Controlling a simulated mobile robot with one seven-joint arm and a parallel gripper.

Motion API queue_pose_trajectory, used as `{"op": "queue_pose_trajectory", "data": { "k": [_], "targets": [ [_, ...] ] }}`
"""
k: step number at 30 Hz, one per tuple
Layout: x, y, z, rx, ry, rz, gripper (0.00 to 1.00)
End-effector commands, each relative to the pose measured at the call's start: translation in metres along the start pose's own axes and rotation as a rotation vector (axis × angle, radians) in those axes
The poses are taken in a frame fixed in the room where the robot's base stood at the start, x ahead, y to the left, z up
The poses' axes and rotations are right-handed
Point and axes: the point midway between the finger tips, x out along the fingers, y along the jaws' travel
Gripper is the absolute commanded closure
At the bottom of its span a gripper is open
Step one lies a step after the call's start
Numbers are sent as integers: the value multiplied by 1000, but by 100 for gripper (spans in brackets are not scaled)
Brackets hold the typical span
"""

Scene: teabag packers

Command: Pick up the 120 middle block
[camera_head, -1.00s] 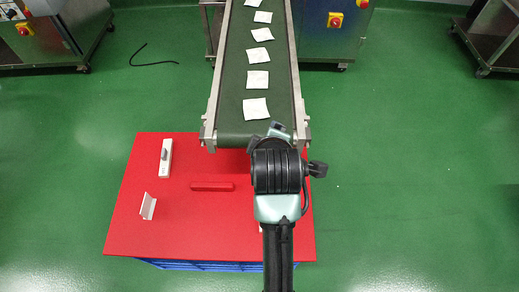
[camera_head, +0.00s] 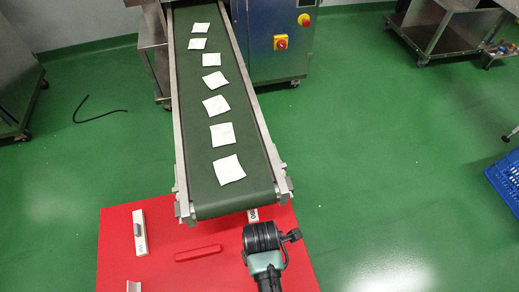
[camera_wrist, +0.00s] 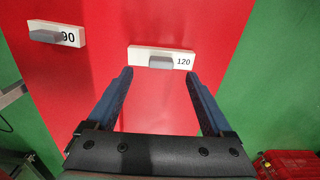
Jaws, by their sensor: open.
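The 120 block (camera_wrist: 144,56) is a white bar with a grey raised grip and the number 120 at its right end. It lies flat on the red surface in the wrist view. My gripper (camera_wrist: 159,74) is open and empty. Its two dark blue fingers point at the block from either side of its grey grip, and they appear apart from it.
A similar block marked 90 (camera_wrist: 68,39) lies left of the 120 block. In the head view, a red bar (camera_head: 198,253) and a white block (camera_head: 140,232) lie on the red table (camera_head: 115,255). A conveyor (camera_head: 213,190) carrying several white packets stands beyond.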

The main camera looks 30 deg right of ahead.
Motion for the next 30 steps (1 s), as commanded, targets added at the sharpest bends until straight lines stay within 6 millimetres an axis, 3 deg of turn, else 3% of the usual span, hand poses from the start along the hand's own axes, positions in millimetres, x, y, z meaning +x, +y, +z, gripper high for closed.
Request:
{"op": "queue_pose_trajectory", "data": {
  "k": [5, 14, 22, 30],
  "targets": [
    [10, 0, 0, 1, 0, 0, 15],
    [53, -4, -2, 2, 0, -1, 15],
    [54, -3, -3, 1, -1, 2, 15],
    [54, -3, -3, 1, -1, 2, 64]
  ]
}}
